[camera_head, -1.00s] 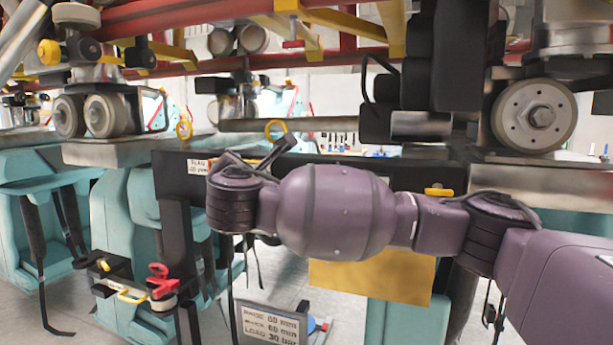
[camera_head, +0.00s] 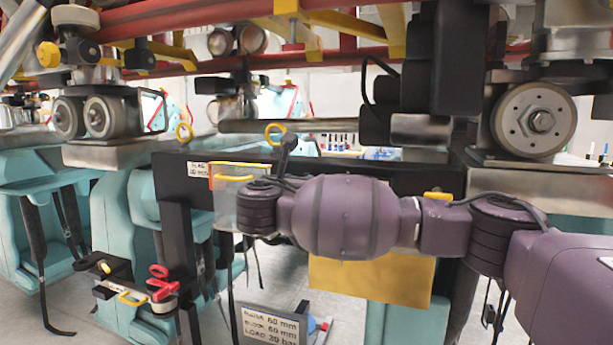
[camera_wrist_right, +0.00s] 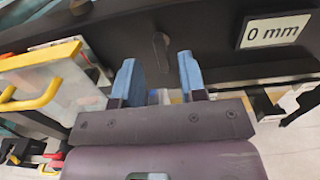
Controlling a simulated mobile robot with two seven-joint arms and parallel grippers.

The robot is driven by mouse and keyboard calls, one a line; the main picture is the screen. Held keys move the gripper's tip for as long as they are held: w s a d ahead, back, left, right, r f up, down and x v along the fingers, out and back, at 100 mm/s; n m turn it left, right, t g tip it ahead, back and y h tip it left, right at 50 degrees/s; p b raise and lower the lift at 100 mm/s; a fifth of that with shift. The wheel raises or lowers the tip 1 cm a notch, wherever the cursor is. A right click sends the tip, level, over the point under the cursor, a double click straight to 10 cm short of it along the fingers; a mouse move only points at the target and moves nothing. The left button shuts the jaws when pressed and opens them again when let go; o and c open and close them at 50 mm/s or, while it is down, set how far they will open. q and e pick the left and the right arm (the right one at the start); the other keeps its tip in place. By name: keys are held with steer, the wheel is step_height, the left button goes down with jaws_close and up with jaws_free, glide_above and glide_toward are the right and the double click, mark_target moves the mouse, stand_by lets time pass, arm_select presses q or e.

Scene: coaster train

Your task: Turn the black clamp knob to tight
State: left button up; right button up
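A dark, narrow lever-like piece (camera_wrist_right: 162,52) stands on the face of the black beam (camera_wrist_right: 220,65) in the right wrist view; it looks like the black clamp knob, though its turn position cannot be read. My right gripper (camera_wrist_right: 159,80) has its two blue fingers apart, with nothing between them. The dark piece shows just beyond the gap between the fingertips, apparently not touched. In the head view the black beam (camera_head: 390,178) crosses behind my purple right arm. My left gripper is out of view.
A clear panel with a yellow handle (camera_head: 233,179) is beside my right wrist, and at left in the wrist view (camera_wrist_right: 45,90). A red knob (camera_head: 160,281) stands on a lower bracket. A brass-coloured plate (camera_head: 370,279) hangs below my arm. Wheels and rails crowd above.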

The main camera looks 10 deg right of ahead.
steer(key=shift+p+x, duration=0.6)
steer(key=shift+x, duration=2.05)
jaws_close()
